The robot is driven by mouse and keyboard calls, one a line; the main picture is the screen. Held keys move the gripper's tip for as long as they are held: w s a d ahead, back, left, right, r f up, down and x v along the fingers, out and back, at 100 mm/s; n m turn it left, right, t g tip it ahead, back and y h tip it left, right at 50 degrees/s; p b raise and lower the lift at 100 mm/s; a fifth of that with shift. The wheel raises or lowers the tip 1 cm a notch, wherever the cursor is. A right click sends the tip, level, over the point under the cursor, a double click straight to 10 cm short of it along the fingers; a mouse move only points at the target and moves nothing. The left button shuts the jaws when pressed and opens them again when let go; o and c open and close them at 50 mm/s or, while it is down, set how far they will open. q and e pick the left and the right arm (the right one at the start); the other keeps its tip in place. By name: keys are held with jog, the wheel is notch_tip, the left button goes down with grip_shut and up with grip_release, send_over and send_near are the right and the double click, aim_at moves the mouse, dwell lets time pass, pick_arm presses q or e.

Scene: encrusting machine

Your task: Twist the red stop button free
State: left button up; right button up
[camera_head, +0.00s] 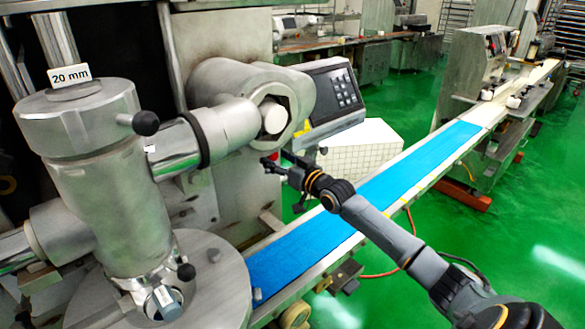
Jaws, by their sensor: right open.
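My right gripper (284,174) is open and reaches in from the lower right, in front of the grey metal machine (235,165) and below its control panel (335,92). Its dark fingers point left toward the machine's side. My left gripper is not in view.
A blue conveyor belt (372,200) runs from the machine to the far right, under my right arm. A metal cylinder (95,175) with a "20 mm" label (69,75) stands at left. A white gridded box (365,148) sits behind the gripper. Green floor is open at right.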

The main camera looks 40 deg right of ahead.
jog(key=s, duration=1.1)
jog(key=shift+d, duration=0.45)
